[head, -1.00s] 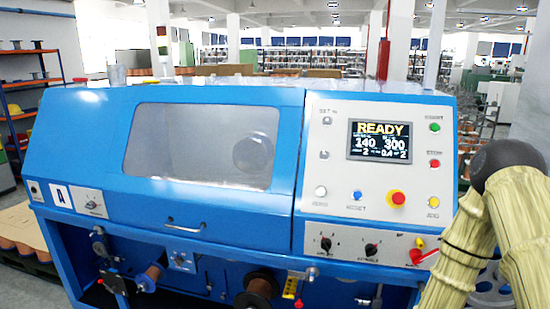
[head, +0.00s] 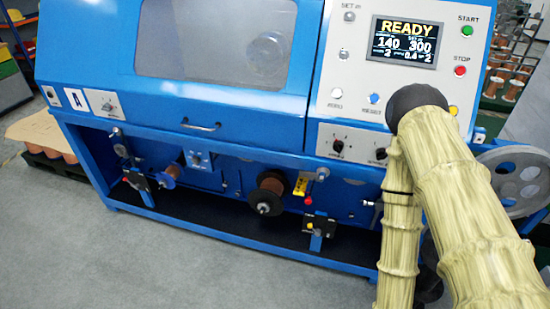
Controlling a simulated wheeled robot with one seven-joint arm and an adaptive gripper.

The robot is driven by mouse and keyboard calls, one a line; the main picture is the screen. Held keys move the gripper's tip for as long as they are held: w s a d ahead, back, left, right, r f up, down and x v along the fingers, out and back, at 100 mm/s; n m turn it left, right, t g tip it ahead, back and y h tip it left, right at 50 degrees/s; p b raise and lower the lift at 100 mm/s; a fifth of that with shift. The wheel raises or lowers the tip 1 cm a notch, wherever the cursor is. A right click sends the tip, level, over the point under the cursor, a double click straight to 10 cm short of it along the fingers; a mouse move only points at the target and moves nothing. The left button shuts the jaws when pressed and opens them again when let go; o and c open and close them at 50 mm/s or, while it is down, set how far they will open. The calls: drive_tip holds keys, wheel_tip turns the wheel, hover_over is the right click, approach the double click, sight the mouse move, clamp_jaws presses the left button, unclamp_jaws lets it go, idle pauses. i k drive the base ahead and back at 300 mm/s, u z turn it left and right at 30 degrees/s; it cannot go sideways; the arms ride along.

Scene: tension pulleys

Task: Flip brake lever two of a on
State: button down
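The blue machine (head: 250,130) with the white "A" plate (head: 75,99) fills the middle of the head view. Under its hood, a red-tipped lever part (head: 308,200) is beside a yellow tag (head: 300,187), right of the large copper spool (head: 270,190). A similar black part with red (head: 135,180) is at the left, near a smaller spool (head: 172,172). I cannot tell which of these is brake lever two, nor its on or off position. My gripper is not in view; only my sleeved arm shows at the right, covering part of the panel.
The screen (head: 404,40) reads READY, 140 and 300. Knobs and buttons sit around it. A grey wheel (head: 510,180) is at the right end. The grey floor (head: 120,260) in front is clear. A pallet with spools (head: 50,140) stands at the left.

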sight(317, 231)
drive_tip(key=k, duration=1.3)
drive_tip(key=u, duration=0.75)
drive_tip(key=i, duration=1.35)
drive_tip(key=z, duration=0.65)
